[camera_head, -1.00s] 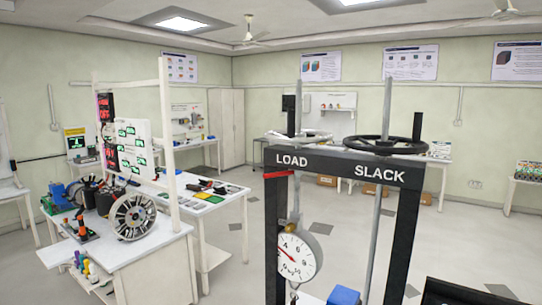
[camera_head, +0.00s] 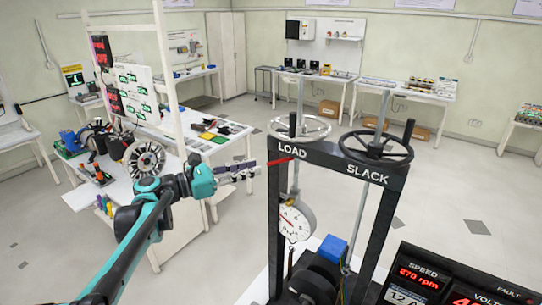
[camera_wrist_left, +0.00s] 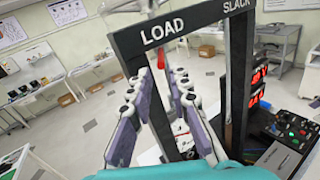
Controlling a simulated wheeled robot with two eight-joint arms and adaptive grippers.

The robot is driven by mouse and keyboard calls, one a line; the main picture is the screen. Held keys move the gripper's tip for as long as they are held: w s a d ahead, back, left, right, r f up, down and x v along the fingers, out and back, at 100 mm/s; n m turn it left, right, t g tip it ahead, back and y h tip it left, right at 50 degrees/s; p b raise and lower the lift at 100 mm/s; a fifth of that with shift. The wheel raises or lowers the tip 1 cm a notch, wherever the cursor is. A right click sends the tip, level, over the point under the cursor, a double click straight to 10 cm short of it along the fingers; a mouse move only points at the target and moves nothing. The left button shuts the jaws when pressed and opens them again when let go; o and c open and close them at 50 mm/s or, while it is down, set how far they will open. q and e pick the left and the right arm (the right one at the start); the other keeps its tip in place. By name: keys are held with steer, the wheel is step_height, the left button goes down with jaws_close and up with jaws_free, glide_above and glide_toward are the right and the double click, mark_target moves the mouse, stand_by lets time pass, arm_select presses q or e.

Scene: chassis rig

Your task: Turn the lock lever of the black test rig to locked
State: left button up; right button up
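The black test rig (camera_head: 325,163) is a tall frame marked LOAD and SLACK on its top beam. My left gripper (camera_head: 254,171) points at the rig's left post, close to the lever's left. In the left wrist view (camera_wrist_left: 162,75) its two fingers are apart with nothing held between them. My right gripper is in neither view.
A pale handwheel (camera_head: 300,127) and a black handwheel (camera_head: 376,148) stand above the beam. A dial gauge (camera_head: 296,221) hangs inside the frame. A display panel (camera_head: 455,280) stands at lower right. A white bench (camera_head: 165,225) with equipment is at left.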

mark_target(271, 163)
arm_select(q)
steer(key=p+x, duration=0.1)
steer(key=x, duration=0.5)
steer(key=shift+w+d, duration=0.15)
steer(key=shift+d, duration=0.25)
jaws_close()
